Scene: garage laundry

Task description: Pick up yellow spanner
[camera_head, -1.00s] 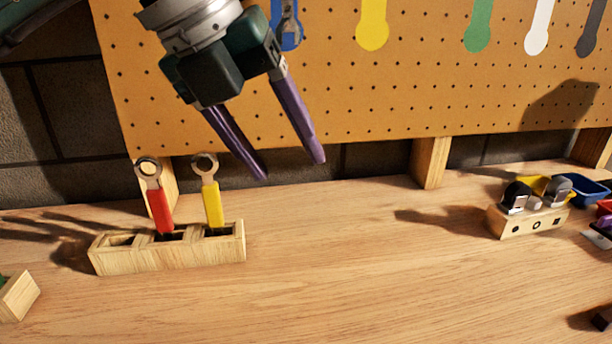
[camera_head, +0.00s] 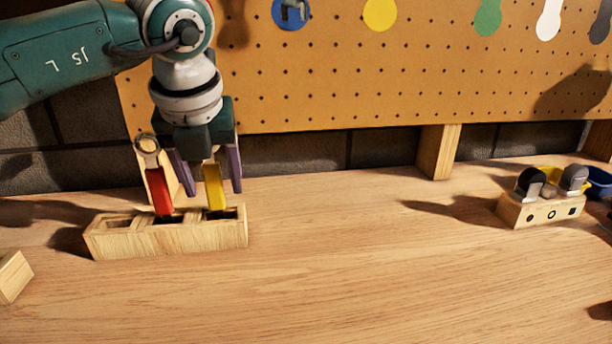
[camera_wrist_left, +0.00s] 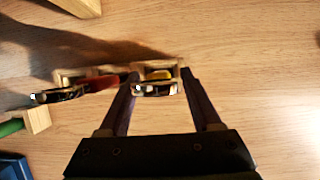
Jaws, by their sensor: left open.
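The yellow spanner (camera_head: 214,188) stands upright in the right compartment of a wooden holder (camera_head: 170,240). Its top end is hidden behind my left gripper in the head view. My left gripper (camera_head: 211,192) is open and points down, with its purple fingers on either side of the yellow spanner. In the left wrist view the yellow spanner (camera_wrist_left: 156,88) shows between the tips of the open left gripper (camera_wrist_left: 160,85). My right gripper is not in view.
A red spanner (camera_head: 159,190) stands in the middle compartment, close to the left finger. The left compartment is empty. A pegboard (camera_head: 330,90) rises behind. A wooden block with tools (camera_head: 540,210) stands at the right. The middle of the bench is clear.

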